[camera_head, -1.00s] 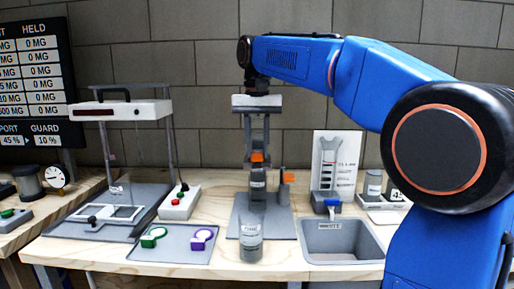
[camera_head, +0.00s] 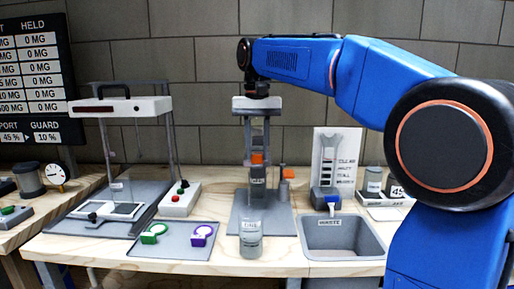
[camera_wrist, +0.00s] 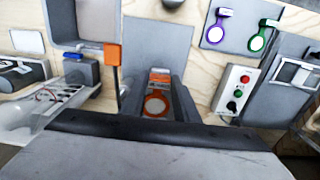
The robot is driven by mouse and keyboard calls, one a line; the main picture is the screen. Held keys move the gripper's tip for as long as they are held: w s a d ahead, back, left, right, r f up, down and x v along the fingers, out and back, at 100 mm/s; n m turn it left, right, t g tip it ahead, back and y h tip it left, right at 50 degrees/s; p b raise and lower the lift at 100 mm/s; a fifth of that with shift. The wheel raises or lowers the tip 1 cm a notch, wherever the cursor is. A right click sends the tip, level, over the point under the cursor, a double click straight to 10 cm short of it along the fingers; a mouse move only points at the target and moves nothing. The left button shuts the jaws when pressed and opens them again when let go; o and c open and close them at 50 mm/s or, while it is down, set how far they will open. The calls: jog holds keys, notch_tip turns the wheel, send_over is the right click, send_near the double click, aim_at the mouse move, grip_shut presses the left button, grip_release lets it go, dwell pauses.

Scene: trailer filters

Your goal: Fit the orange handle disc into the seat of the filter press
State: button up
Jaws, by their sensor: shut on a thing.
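My gripper (camera_head: 257,149) points straight down over the filter press and is shut on the orange handle disc (camera_head: 257,158). In the wrist view the disc (camera_wrist: 156,106) shows as an orange ring between the two grey fingers. The filter press (camera_head: 262,221) is a grey stand with a flat base plate; a labelled grey body (camera_head: 258,176) stands just below the disc. I cannot tell whether the disc touches the seat, which is hidden by the fingers and disc. An orange-topped post (camera_head: 287,174) stands right beside the press.
A clear labelled cup (camera_head: 250,240) stands before the press. A grey sink (camera_head: 343,253) is at right. Left are a grey mat (camera_head: 178,255) with green and purple handle discs, a control box (camera_head: 180,203) and a framed apparatus (camera_head: 120,108). The bench front is partly clear.

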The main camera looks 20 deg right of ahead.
jog(key=shift+f, duration=0.1)
jog(key=o, duration=1.2)
notch_tip(320, 180, up, 12)
